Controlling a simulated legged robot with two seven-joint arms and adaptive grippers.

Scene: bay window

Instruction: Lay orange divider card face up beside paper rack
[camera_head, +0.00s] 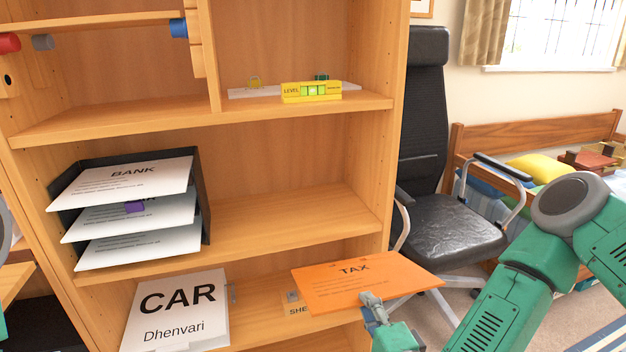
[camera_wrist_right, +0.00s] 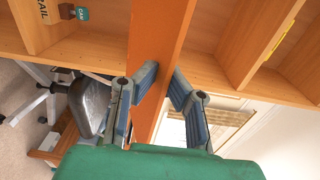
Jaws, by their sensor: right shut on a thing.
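The orange divider card (camera_head: 340,284), marked TAX, is held in the air in front of the bookcase's right side, its printed face up. My right gripper (camera_head: 373,305) is shut on the card's near edge. In the right wrist view the card (camera_wrist_right: 160,35) runs between the two fingers of the gripper (camera_wrist_right: 164,82). The black paper rack (camera_head: 205,198) stands on the middle shelf at the left, with white BANK sheets on its tiers. The card is below and right of the rack, apart from it. My left gripper is out of view.
The middle shelf (camera_head: 300,222) is bare right of the rack. A white CAR card (camera_head: 180,312) and a wooden label block (camera_head: 297,311) are lower down. A yellow level (camera_head: 311,92) lies on the upper shelf. A black chair (camera_head: 450,225) stands right of the bookcase.

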